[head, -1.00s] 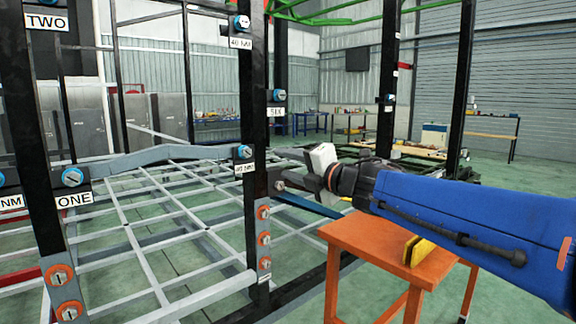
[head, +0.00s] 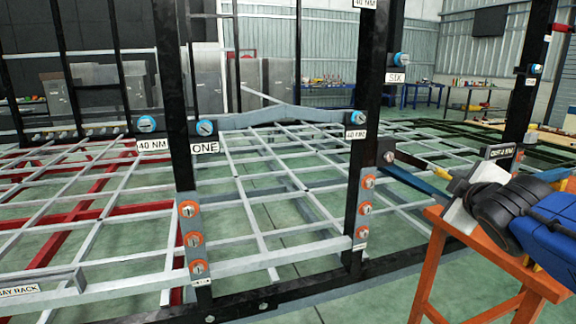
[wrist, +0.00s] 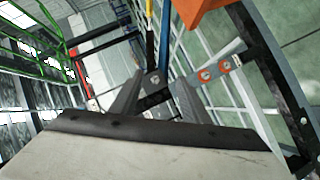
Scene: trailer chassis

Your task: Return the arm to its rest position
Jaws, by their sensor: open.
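My blue arm (head: 550,220) enters the head view from the right edge. Its white and dark gripper (head: 452,200) points left, in front of the orange table. In the wrist view the two grey fingers of my gripper (wrist: 154,103) stand apart, and I see nothing held between them. Beyond them is a dark frame bar with a grey round fitting (wrist: 154,80), which looks apart from the fingers. My base and column are not in view.
The orange table (head: 490,265) stands close by my gripper. A black post (head: 362,210) with orange-ringed fittings stands left of it. A white lattice (head: 270,200) fills the frame on the left. Green floor (head: 350,305) is open in front.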

